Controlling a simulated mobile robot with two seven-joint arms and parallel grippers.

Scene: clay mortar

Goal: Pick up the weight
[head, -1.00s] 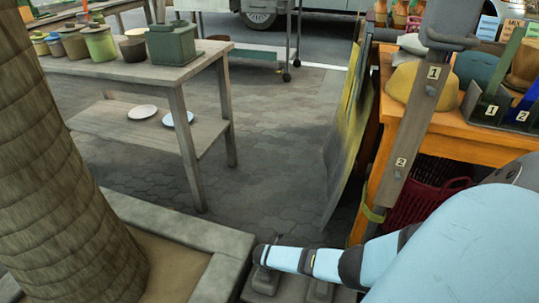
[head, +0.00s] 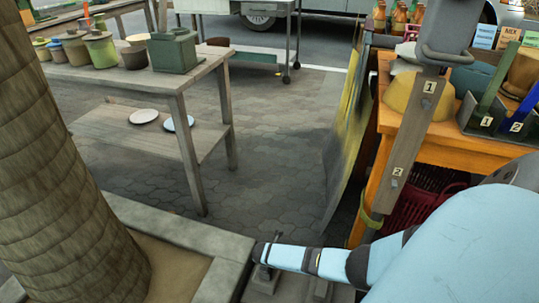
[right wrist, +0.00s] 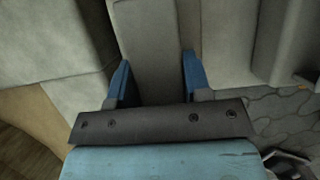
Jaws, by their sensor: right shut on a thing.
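The weight is a grey, block-like piece (right wrist: 152,50) between the two blue fingertips of my right gripper (right wrist: 154,72) in the right wrist view. The gripper is shut on it, one finger along each side. In the head view, my light-blue right arm reaches in from the lower right to low grey blocks (head: 262,279) beside the planter corner. The fingers are too small there to make out clearly. I cannot tell whether the weight is clear of the ground. My left gripper is not in view.
A stone-edged planter (head: 185,233) with a thick trunk (head: 60,170) stands at left. A grey post (head: 408,150) and an orange table (head: 455,145) stand at right. A wooden table (head: 115,73) holds pots. Paved floor (head: 265,150) between is open.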

